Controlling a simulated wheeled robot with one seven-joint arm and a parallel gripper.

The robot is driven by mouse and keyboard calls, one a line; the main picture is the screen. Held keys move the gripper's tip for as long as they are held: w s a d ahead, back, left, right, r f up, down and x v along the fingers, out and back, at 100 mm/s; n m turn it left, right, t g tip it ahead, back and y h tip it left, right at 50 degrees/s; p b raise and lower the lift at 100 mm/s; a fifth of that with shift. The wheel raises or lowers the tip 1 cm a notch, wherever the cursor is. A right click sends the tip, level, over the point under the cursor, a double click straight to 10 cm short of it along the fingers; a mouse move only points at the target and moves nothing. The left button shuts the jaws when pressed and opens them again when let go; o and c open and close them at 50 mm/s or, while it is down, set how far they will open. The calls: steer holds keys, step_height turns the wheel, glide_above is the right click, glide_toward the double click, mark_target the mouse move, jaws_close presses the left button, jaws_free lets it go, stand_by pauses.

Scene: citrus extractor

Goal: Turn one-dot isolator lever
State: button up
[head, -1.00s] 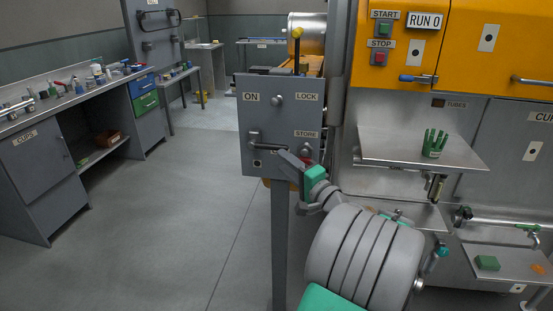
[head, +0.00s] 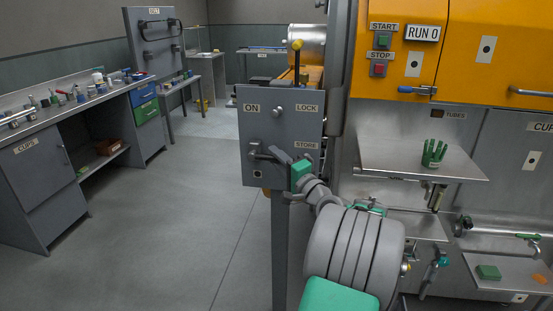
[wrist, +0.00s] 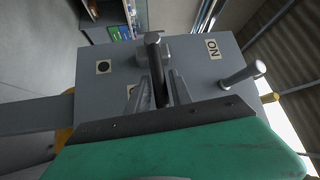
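The grey isolator panel (head: 283,120) stands ahead, labelled ON, LOCK and STORE. A lever (head: 262,153) sits at its lower left, above a one-dot plate (head: 258,173). In the wrist view the one-dot plate (wrist: 103,67) is left of the lever (wrist: 153,60). My gripper (head: 284,160) is at the panel's lower part, over the lever's right end. In the wrist view the lever stands between the two fingers of my gripper (wrist: 159,88). The fingers look apart, with narrow gaps beside the lever; contact cannot be made out.
A round knob (head: 278,112) sits between ON and LOCK; a second peg (wrist: 243,75) sticks out right of the lever in the wrist view. Steel shelves (head: 425,165) stand to the right, a workbench (head: 60,115) to the left. Floor left of the panel is clear.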

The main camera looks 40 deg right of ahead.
jaws_close()
stand_by(1.1)
